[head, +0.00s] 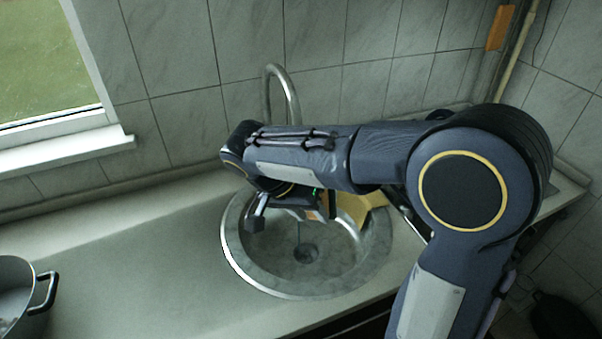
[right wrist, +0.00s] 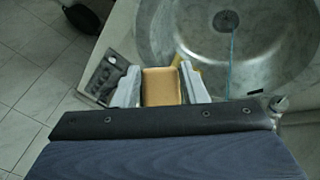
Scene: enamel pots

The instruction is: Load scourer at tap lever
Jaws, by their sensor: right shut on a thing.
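My right gripper (head: 293,212) hangs over the round metal sink (head: 240,262) in the head view. In the right wrist view its two pale fingers (right wrist: 160,82) are shut on an orange-tan block, the scourer (right wrist: 162,88). Only a small orange part of the scourer (head: 321,207) shows in the head view, beneath my arm. The curved metal tap (head: 291,95) rises behind the sink, its lower part hidden by my right arm. I cannot make out the tap lever in either view. My left gripper is not in view.
A yellow thing (head: 362,203) lies at the sink's back right rim. A grey pot (head: 18,290) with a dark handle stands at the left. The counter (head: 135,255) between pot and sink is clear. A thin line runs to the drain (right wrist: 227,20); I cannot tell whether it is water.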

